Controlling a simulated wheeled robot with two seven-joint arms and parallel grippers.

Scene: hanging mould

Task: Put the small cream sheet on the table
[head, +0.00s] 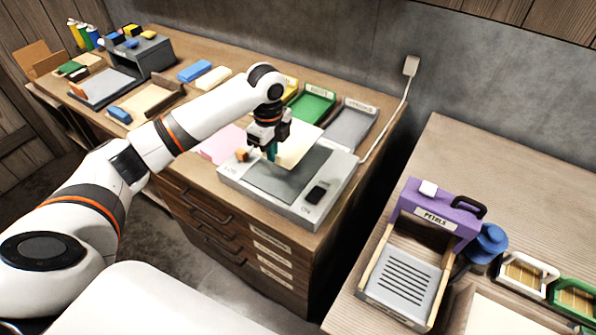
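A cream sheet (302,145) shows just behind and to the right of my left gripper (271,154), at the back edge of the grey plate device (288,177). My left gripper points down over the back left part of this device, with its teal fingertips close together. I cannot tell whether the fingers touch or pinch the sheet, or whether the sheet lies flat or is slightly raised. The wooden table (215,172) carries the device. My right gripper is not in view.
A pink sheet (222,143) and a small orange block (242,154) lie left of the device. Green (312,105) and grey (350,125) trays stand behind. A purple press (437,215) stands on the right-hand bench (480,160). A gap separates both tables.

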